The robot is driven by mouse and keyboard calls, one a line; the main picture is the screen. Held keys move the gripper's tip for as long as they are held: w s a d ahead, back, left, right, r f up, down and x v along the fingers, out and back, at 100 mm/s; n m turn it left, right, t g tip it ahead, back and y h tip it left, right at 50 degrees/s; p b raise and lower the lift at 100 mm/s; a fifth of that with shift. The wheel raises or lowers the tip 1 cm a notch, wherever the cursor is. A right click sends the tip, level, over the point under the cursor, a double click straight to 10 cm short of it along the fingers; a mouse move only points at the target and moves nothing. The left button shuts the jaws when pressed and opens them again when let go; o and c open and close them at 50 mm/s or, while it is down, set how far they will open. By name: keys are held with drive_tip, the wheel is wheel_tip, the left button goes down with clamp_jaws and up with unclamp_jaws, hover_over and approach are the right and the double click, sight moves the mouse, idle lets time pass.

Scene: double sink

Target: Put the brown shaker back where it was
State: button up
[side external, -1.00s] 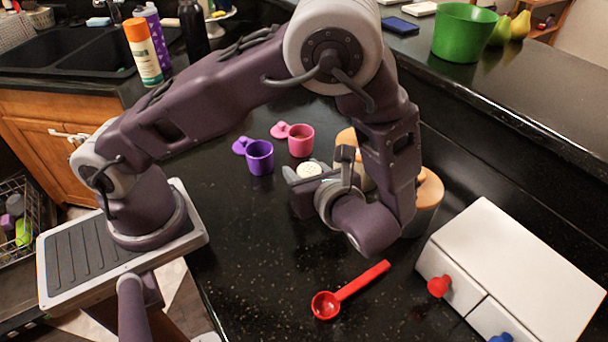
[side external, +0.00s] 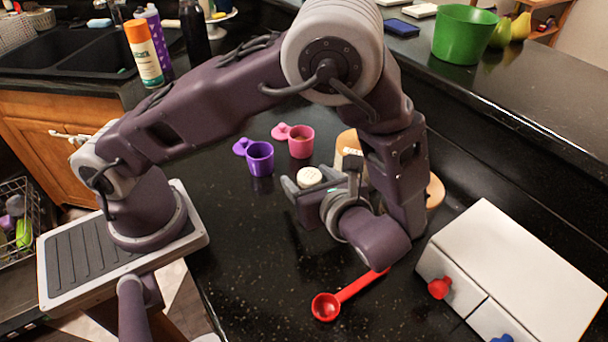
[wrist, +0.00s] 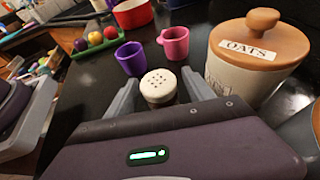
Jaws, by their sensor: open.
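The shaker (wrist: 158,86) has a white domed top with dark holes and a brownish body, mostly hidden below the top. It stands between the two fingers of my gripper (wrist: 160,98) in the wrist view. The gripper is open, with a finger on each side of the shaker; dark space shows beside the right finger. In the side external view, the shaker's white top (side external: 309,177) shows at the fingers of my gripper (side external: 313,186), low over the black counter. I cannot tell whether the shaker's base rests on the counter, as my gripper hides it.
A purple cup (side external: 260,158) and a pink cup (side external: 300,141) stand behind the shaker. A wooden-lidded oats jar (wrist: 250,70) is close on the right in the wrist view. A red spoon (side external: 345,295) and a white drawer box (side external: 520,265) lie nearer the camera.

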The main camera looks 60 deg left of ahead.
drive_tip(key=v, duration=0.9)
drive_tip(key=shift+s+d+r, duration=0.1)
drive_tip(key=shift+d+r, duration=0.05)
drive_tip(key=shift+d, duration=0.2)
drive_tip(key=s+a+r+n+t+h, duration=0.1)
drive_tip(key=s+a+r+n+h, duration=0.4)
drive_tip(key=n, duration=0.5)
drive_tip(key=s+a+r+n+t+h, duration=0.2)
drive_tip(key=s+a+r+n+h, duration=0.2)
drive_tip(key=s+r+n+h, duration=0.2)
drive_tip(key=shift+s+a+r+n+h, duration=0.2)
drive_tip(key=shift+a+r+n+h, duration=0.2)
drive_tip(key=shift+r+n+h, duration=1.2)
drive_tip(key=shift+r+n+y, duration=0.4)
drive_tip(key=shift+n+y, duration=0.1)
